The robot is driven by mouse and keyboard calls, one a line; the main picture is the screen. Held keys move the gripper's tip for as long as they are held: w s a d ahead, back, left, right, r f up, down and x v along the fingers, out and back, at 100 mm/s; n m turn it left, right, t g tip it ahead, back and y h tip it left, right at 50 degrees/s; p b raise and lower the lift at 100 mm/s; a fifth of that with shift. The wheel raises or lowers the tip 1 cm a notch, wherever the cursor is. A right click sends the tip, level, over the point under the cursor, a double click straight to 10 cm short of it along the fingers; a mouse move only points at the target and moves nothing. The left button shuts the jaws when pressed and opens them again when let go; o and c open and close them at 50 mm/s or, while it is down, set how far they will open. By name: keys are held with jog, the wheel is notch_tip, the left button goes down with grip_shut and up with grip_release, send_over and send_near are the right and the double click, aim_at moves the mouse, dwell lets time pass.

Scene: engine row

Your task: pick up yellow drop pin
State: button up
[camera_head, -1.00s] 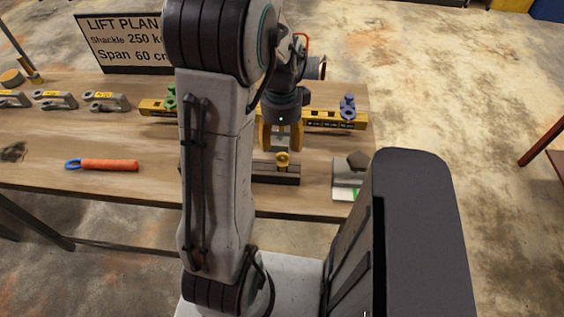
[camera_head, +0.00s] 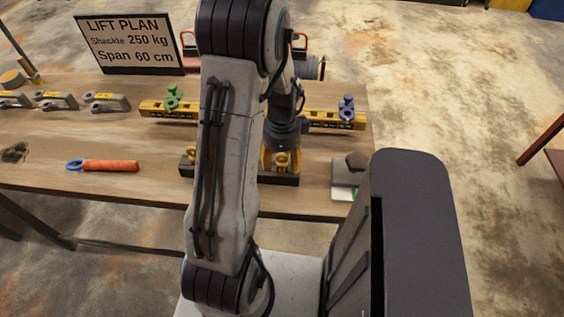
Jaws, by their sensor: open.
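A yellow drop pin (camera_head: 282,160) stands in a dark wooden block (camera_head: 283,178) near the front edge of the table. A second yellow piece (camera_head: 191,154) shows at the block's left end, partly hidden behind my arm. My gripper (camera_head: 281,158) is open, with its yellow fingers pointing down at the pin's head. The fingers look to be at or just around the pin. I cannot tell whether they touch it. My arm hides the middle of the block.
A yellow beam (camera_head: 330,119) with a green shackle (camera_head: 173,97) and a blue shackle (camera_head: 347,107) lies behind. An orange-handled tool (camera_head: 108,166) lies left, grey shackles (camera_head: 56,100) farther left. A grey plate (camera_head: 343,180) lies right. A sign (camera_head: 129,44) stands at the back.

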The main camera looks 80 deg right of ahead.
jog(key=shift+o, duration=0.2)
grip_shut()
dwell(0.5)
